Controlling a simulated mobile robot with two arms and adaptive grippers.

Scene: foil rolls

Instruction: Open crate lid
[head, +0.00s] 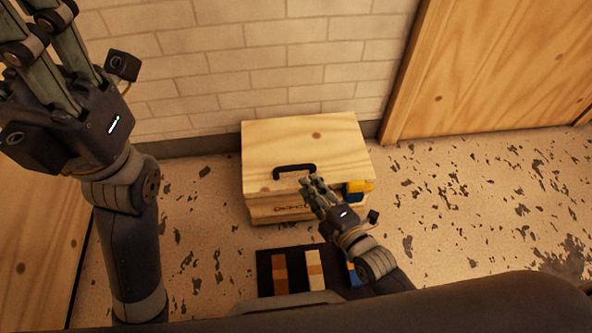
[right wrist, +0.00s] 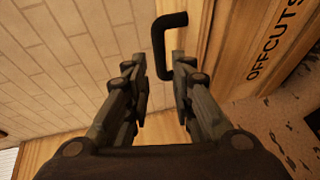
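The wooden crate (head: 275,212) stands on the floor against the brick wall in the head view. Its pale lid (head: 300,140) looks shut and has a black handle (head: 294,168) near its front edge. In the right wrist view the handle (right wrist: 163,50) shows in line with the gap between my fingertips; I cannot tell if it is between them or just beyond. My right gripper (head: 313,184) is open at the lid's front edge, beside the handle. My left gripper (head: 40,35) is raised at the upper left, away from the crate, its fingertips cut off by the frame.
A dark tray (head: 263,283) in front of the crate holds a brown block (head: 280,272), a pale block (head: 315,268) and a blue piece (head: 353,274). Yellow and blue pieces (head: 360,186) show at the crate's right side. Wooden panels (head: 490,70) stand right and left. Floor right of the crate is clear.

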